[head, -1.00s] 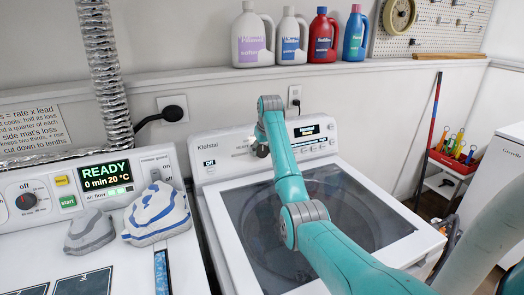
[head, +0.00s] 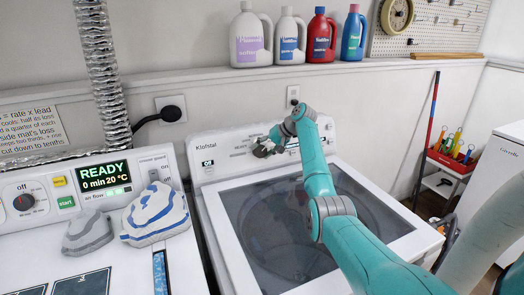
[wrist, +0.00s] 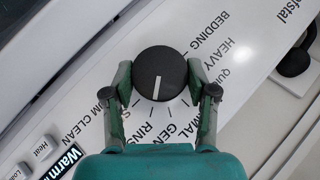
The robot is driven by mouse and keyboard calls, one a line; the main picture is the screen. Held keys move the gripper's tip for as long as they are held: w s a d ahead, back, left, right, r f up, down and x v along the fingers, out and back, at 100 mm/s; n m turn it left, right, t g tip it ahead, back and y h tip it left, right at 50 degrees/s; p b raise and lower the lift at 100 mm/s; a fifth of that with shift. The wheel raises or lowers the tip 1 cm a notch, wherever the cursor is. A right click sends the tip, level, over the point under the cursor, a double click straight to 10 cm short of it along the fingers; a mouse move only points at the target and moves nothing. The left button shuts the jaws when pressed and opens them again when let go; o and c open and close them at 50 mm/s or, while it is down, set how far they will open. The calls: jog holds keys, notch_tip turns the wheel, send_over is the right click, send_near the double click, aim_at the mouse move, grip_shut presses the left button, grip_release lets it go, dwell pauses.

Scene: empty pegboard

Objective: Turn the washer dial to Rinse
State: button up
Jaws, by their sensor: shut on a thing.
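The washer dial (wrist: 160,73) is a round black knob with a white pointer line, on the washer's white panel (wrist: 240,70). In the wrist view the line points down the picture, toward the lettering that begins "RINS" (wrist: 156,130); the exact tick is unclear. My gripper (wrist: 160,80) is shut on the dial, with one finger on each side. Part of the lettering is hidden behind my gripper. In the head view my gripper (head: 265,150) is at the panel of the washer (head: 218,175) and mostly covers the dial.
A dryer with a "READY" display (head: 106,175) stands at the left, with folded cloths (head: 156,215) on it. Several bottles (head: 320,38) stand on the shelf above. The washer's glass lid (head: 270,225) is clear beneath my arm.

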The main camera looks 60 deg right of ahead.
jog(key=shift+m, duration=0.3)
dwell(0.5)
jog(key=o, duration=1.2)
jog(key=shift+c, duration=0.2)
jog(key=v, duration=1.2)
jog(key=shift+s+d+f, duration=0.2)
jog(key=shift+s+f, duration=0.05)
jog(key=shift+f, duration=0.05)
